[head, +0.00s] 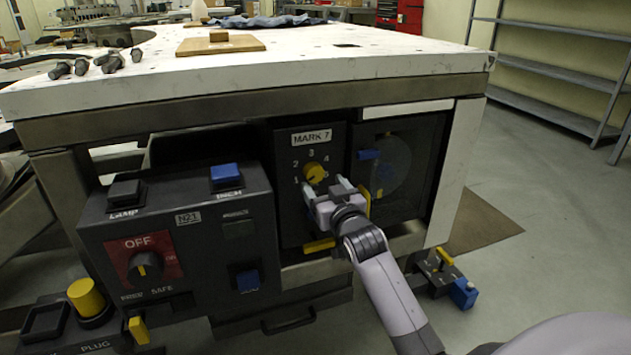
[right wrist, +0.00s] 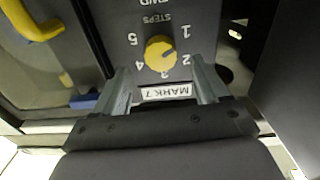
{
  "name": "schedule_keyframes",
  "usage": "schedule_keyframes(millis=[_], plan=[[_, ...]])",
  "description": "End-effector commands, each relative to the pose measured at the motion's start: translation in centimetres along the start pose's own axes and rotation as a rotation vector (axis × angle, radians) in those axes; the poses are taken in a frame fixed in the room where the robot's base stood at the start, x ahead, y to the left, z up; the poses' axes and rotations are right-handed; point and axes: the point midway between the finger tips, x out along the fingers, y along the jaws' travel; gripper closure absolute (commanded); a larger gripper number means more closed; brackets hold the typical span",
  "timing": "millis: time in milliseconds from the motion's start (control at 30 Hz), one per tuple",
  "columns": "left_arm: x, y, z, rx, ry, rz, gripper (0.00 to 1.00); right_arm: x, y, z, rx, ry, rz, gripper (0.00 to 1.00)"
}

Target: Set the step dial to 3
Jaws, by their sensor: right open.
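The step dial is a round yellow knob (head: 315,173) on a black panel under a MARK 7 label, with numbers around it. It also shows in the right wrist view (right wrist: 160,53), upside down, with the numbers 1 to 5 around it. Its dark pointer line seems to point to the 1 side, near 1 or between 1 and 2. My right gripper (head: 325,190) is open in front of the dial; in the right wrist view its fingers (right wrist: 162,78) stand apart on either side of the label, with the dial just beyond the tips. My left gripper is not in view.
Left of the dial is a black control box (head: 180,230) with an OFF/ON switch (head: 145,268) and blue buttons. Right of it is a dark window panel (head: 405,170). A yellow handle (head: 319,245) sits below. The white turret plate (head: 330,55) overhangs above.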

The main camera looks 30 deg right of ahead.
Motion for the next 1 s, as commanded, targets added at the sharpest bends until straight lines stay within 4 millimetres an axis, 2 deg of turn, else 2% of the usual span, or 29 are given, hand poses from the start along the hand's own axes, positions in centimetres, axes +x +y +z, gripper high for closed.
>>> schedule_keyframes(millis=[100,300,700,733,900,1000], plan=[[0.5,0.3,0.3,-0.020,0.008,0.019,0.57,1.7,0.0,0.1,0.000,0.002,-0.001,0.27],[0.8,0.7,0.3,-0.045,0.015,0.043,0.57,3.5,0.0,0.1,0.000,0.001,-0.001,0.27],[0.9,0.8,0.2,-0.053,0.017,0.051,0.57,4.2,0.0,0.0,0.000,0.000,-0.001,0.27],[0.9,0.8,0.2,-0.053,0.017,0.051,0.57,4.2,0.0,0.0,0.000,0.000,-0.001,0.30],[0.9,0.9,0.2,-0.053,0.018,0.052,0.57,4.1,0.0,0.0,0.000,0.000,-0.001,0.83],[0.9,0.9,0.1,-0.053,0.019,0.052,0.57,4.1,0.0,0.0,0.000,0.000,-0.001,0.83]])
